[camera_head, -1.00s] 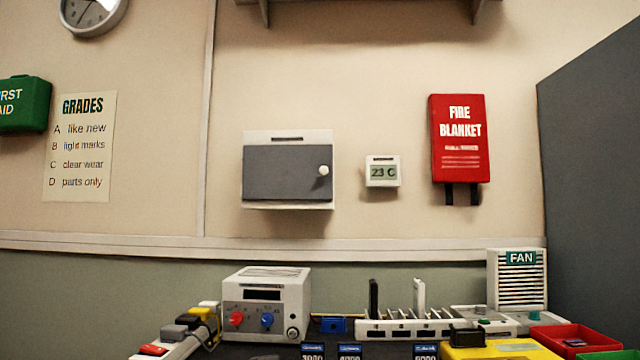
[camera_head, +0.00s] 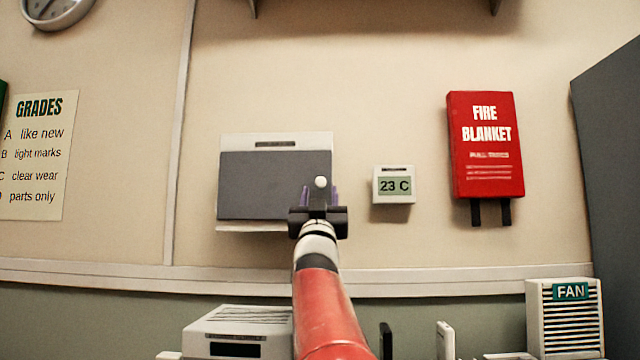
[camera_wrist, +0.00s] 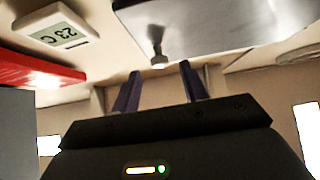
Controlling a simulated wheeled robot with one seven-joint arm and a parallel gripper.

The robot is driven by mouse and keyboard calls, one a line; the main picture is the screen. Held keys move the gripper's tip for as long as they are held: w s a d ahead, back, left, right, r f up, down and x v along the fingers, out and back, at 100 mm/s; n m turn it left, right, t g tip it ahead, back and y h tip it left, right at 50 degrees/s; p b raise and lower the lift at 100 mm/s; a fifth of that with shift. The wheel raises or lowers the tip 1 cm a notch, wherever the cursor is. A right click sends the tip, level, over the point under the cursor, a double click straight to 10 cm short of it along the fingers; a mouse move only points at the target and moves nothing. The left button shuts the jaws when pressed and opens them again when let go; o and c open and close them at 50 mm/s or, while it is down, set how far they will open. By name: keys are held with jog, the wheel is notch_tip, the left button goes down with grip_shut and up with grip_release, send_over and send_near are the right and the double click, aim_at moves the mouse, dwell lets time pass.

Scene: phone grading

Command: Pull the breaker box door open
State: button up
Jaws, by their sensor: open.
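The breaker box (camera_head: 280,142) is a white box on the wall with a dark grey door (camera_head: 262,186), which is shut. A round white knob (camera_head: 320,182) sits near the door's right edge. My gripper (camera_head: 320,192) is open, with its two purple fingers at the knob in the head view. In the wrist view, my gripper (camera_wrist: 160,84) shows its fingers apart and the knob (camera_wrist: 159,62) just beyond the tips, roughly between them. I cannot tell whether the fingers touch the knob.
A 23 C thermostat (camera_head: 394,186) hangs to the right of the box, and a red fire blanket case (camera_head: 486,145) is further right. A white instrument (camera_head: 238,330) and a fan (camera_head: 565,318) stand below.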

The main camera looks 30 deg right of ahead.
jog(key=shift+p+x, duration=0.5)
jog(key=shift+x, duration=0.95)
grip_shut()
